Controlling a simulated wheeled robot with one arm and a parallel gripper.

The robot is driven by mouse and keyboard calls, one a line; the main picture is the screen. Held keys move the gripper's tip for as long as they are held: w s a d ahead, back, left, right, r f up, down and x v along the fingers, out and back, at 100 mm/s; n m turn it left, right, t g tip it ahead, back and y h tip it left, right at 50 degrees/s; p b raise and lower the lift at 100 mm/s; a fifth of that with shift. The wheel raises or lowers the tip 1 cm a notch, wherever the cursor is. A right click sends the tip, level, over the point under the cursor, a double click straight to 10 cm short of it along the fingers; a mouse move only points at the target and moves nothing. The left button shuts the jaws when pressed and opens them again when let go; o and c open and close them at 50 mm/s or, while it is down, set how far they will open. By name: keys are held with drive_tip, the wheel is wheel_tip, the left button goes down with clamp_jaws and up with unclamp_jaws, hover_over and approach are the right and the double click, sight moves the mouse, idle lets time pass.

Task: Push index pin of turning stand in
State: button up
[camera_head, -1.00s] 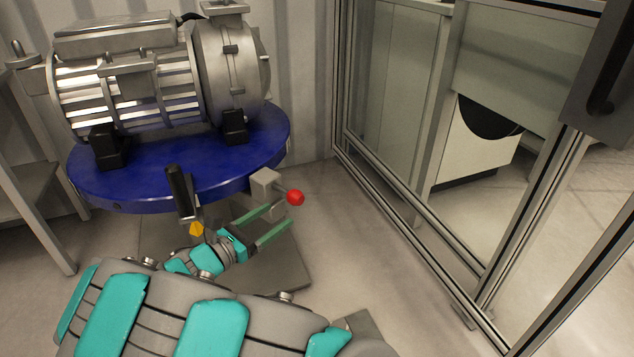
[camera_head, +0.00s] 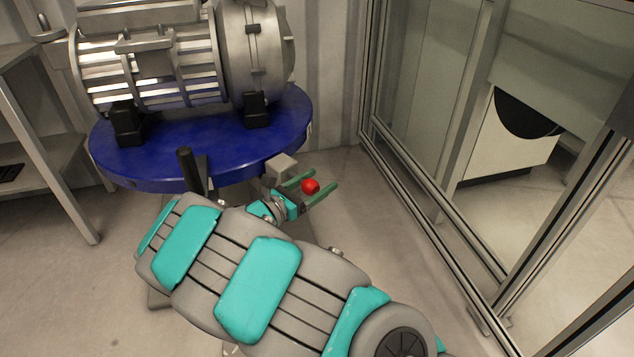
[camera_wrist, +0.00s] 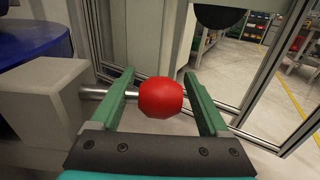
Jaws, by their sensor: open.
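The index pin is a metal rod with a red ball knob (camera_head: 310,186), sticking out of a grey block (camera_head: 280,168) at the rim of the blue round turning stand (camera_head: 150,165). In the wrist view the red knob (camera_wrist: 161,98) lies between the two green fingers of my gripper (camera_wrist: 160,100), and the rod (camera_wrist: 95,92) runs left past the left finger to the grey block (camera_wrist: 45,100). My gripper (camera_head: 322,182) is open around the knob in the head view. I cannot tell whether the left finger touches the knob or rod.
A grey motor (camera_head: 165,55) sits on the stand. A black handle (camera_head: 190,170) rises at the stand's front edge, close to my arm. A framed glass partition (camera_head: 430,190) stands to the right. A shelf (camera_head: 45,150) stands at the left.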

drive_tip(key=shift+c, duration=0.4)
clamp_jaws()
idle(1.0)
